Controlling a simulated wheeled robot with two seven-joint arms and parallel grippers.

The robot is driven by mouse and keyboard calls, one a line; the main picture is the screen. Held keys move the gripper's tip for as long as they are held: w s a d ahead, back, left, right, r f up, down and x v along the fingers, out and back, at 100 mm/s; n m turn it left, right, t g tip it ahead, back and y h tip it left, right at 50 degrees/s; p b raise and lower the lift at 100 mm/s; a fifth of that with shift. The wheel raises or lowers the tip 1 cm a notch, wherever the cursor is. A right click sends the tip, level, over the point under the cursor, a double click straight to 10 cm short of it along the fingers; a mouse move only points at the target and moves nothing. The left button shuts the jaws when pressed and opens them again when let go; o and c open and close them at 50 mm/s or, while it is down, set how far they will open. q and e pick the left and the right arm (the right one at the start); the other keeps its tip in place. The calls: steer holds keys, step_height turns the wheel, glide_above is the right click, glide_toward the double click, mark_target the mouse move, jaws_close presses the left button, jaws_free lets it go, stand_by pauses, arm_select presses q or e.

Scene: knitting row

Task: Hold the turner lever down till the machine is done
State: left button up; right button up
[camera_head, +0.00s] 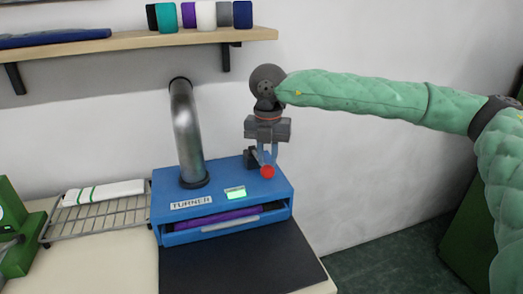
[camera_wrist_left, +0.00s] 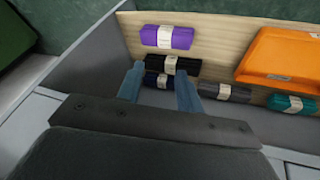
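The blue turner machine (camera_head: 165,212) stands on the table with a "TURNER" label and a small green-lit display (camera_head: 235,193) on its top. Its lever has a red knob (camera_head: 267,171) at the right side of the top. My right gripper (camera_head: 267,163) points down at the lever, its fingertips at the red knob. I cannot tell whether its fingers are closed on the lever or only touch it. A purple piece (camera_head: 215,221) lies in the front slot of the machine. My left gripper (camera_wrist_left: 160,78) shows only in the left wrist view, open, with its fingers apart.
A metal pipe (camera_head: 186,135) rises from the machine to the wall. A wire rack (camera_head: 95,215) with a white folded cloth (camera_head: 103,192) is at left. A dark mat (camera_head: 245,262) lies in front. The left wrist view shows several banded packs and an orange tray (camera_wrist_left: 285,55).

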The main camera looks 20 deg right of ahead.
step_height(320, 180, up, 11)
steer(key=p, duration=0.2)
steer(key=shift+r, duration=0.15)
stand_by(1.1)
